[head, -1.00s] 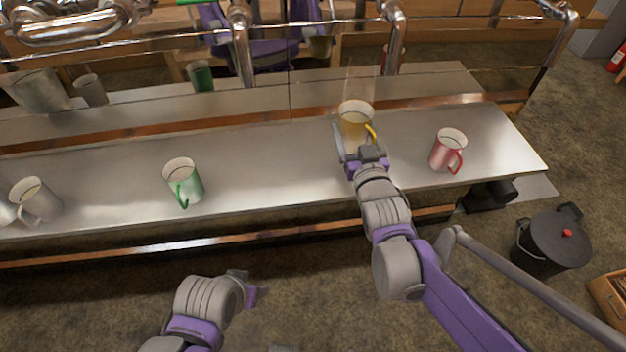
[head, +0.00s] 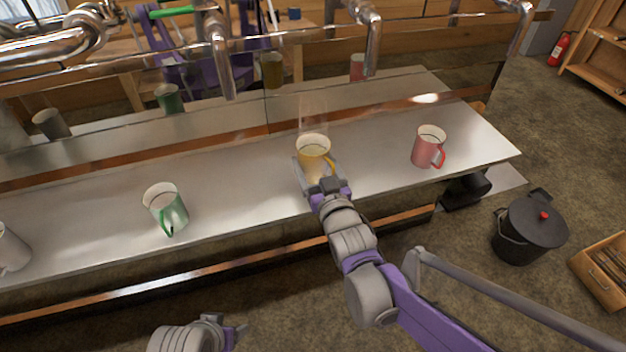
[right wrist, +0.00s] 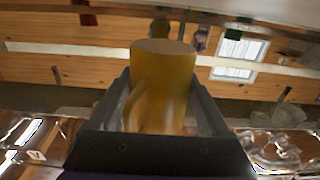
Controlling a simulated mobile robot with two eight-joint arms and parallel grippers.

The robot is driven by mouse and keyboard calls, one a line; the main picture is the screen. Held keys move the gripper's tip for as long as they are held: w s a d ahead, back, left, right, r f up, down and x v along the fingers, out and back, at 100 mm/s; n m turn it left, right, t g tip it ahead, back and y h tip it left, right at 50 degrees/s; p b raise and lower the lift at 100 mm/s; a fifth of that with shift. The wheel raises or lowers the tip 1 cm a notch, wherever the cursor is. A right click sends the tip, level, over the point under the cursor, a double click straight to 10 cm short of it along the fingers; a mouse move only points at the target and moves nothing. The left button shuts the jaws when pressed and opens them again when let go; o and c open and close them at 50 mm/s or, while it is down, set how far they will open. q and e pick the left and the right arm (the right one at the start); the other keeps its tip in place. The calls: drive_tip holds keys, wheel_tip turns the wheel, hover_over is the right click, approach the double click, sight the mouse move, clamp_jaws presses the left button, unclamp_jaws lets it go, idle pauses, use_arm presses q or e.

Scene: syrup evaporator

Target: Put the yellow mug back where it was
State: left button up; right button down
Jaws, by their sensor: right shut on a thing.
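The yellow mug (head: 313,146) is held upright by my right gripper (head: 317,172) over the middle of the steel shelf (head: 250,178), between the green mug and the red mug. In the right wrist view the yellow mug (right wrist: 160,88) fills the space between the two fingers (right wrist: 165,115). I cannot tell whether its base touches the shelf, as the gripper hides it. My left gripper (head: 232,335) shows partly at the bottom edge, away from the shelf; its fingers are unclear.
A green mug (head: 166,209) stands left on the shelf, a red mug (head: 429,148) right, and a grey mug (head: 10,251) is cut by the left edge. Shiny pipes (head: 218,55) run above. A lidded black pot (head: 530,229) and a wooden crate (head: 606,268) stand on the floor.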

sight(314, 176)
drive_tip(key=shift+f+b, duration=0.7)
drive_tip(key=shift+f, duration=1.45)
drive_tip(key=shift+f, duration=0.2)
unclamp_jaws()
drive_tip(key=shift+r, duration=0.25)
drive_tip(key=p+v, duration=0.1)
drive_tip(key=v, duration=1.1)
drive_tip(key=s+d+f+m+g+h, duration=0.3)
drive_tip(key=s+d+f+g+h, duration=0.2)
drive_tip(key=s+d+f+g, duration=0.75)
drive_tip(key=s+d, duration=0.1)
drive_tip(key=s, duration=0.6)
drive_tip(key=shift+d+m+h, duration=0.2)
drive_tip(key=shift+m+h, duration=0.1)
